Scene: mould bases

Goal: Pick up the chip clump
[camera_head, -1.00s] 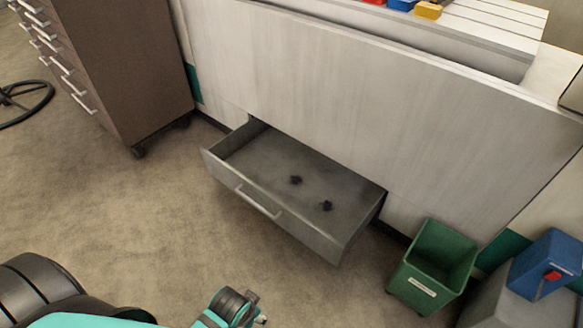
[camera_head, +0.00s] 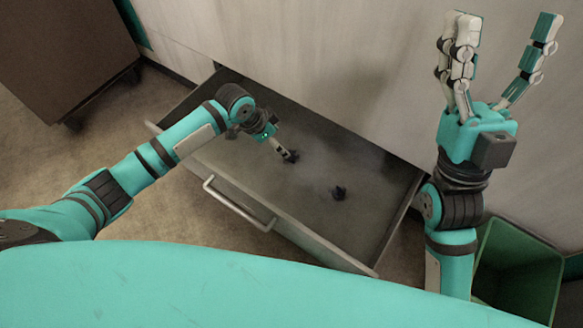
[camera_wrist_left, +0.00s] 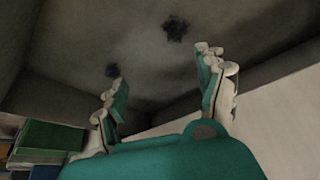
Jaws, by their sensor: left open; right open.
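My left gripper (camera_head: 283,152) reaches down into the drawer, open. No clump is visibly gripped. My right gripper (camera_head: 503,30) is raised at the right, open and empty, fingers pointing up.
The drawer's front handle (camera_head: 238,205) faces me. A pale cabinet panel (camera_head: 300,50) rises behind the drawer. A green bin (camera_head: 520,265) stands at the lower right, partly hidden by my right arm. A brown cabinet (camera_head: 60,50) stands at the left.

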